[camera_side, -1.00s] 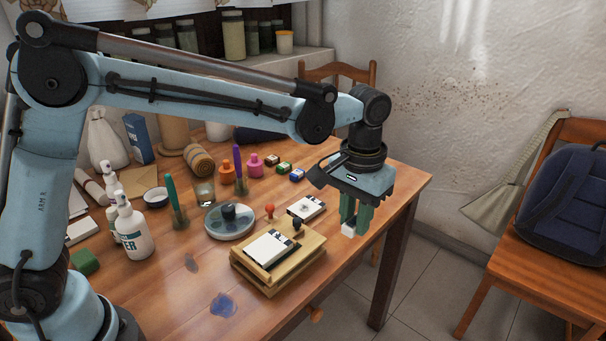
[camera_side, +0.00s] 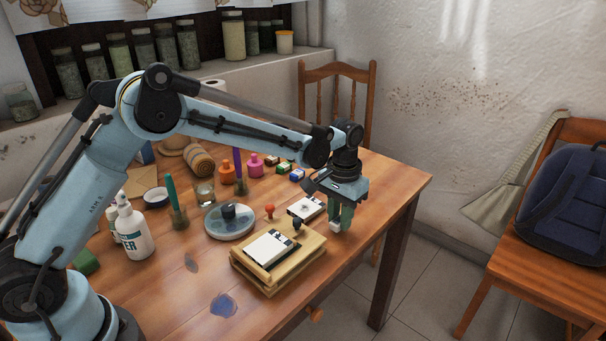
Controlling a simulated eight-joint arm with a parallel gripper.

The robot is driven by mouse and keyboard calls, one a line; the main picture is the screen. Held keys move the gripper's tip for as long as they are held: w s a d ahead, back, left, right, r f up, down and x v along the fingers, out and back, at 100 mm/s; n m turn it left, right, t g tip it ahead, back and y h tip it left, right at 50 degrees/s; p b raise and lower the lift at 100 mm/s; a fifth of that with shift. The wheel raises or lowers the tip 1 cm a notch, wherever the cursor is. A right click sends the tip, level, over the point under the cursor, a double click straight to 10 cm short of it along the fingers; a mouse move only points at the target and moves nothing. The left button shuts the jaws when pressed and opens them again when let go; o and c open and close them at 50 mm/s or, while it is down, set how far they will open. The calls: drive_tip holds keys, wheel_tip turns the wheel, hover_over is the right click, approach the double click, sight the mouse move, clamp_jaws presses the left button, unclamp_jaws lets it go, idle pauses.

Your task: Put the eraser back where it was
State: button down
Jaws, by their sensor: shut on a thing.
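My gripper (camera_side: 338,220) points down near the right edge of the wooden table. Its green fingers are shut on the eraser (camera_side: 335,227), a small white block whose lower end shows below the fingertips. I cannot tell whether the eraser touches the tabletop. It is to the right of a wooden box (camera_side: 262,284) that carries a white card with black marks (camera_side: 268,248). Another white card with a dark mark (camera_side: 306,208) lies to the left of the gripper, behind the box.
A black-topped stamp (camera_side: 298,224) and a red knob (camera_side: 270,211) are near the box. A round grey dish (camera_side: 229,222), bottles and small coloured boxes (camera_side: 297,175) stand farther left and back. The table's right edge (camera_side: 410,197) is close by, with bare wood beside the gripper.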

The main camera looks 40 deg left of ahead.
drive_tip(key=shift+f, duration=0.8)
drive_tip(key=shift+f, duration=0.1)
drive_tip(key=c, duration=0.9)
unclamp_jaws()
drive_tip(key=shift+c, duration=0.2)
